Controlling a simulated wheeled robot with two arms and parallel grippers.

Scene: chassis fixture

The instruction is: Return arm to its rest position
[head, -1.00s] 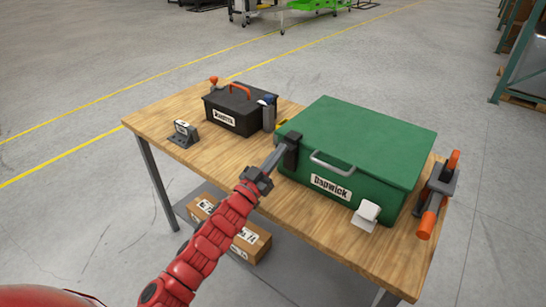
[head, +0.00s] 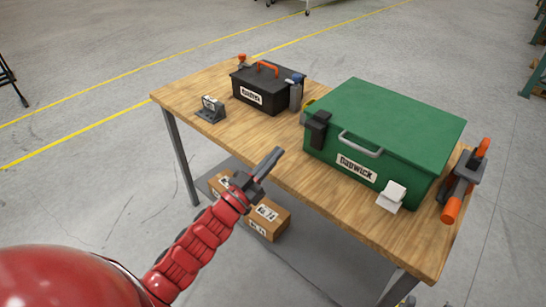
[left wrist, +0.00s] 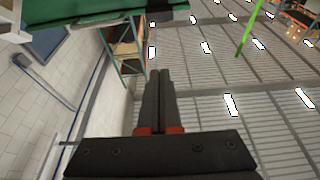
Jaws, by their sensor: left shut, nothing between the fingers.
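My left gripper (head: 270,160) is at the end of my red arm, in front of the table's front edge in the head view. Its fingers are together with nothing between them, and it is apart from the green box. In the left wrist view the two dark fingers (left wrist: 160,100) lie side by side, pointing up at the ceiling. The green box (head: 390,122), with a grey handle and a white label, stands closed on the wooden table (head: 245,140). A dark block (head: 317,130) sits on its front left. My right gripper is not in view.
A black toolbox (head: 262,90) with an orange handle and a small grey device (head: 211,108) stand at the table's left. An orange and grey tool (head: 463,180) is at the right end. Floor left of the table is clear.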

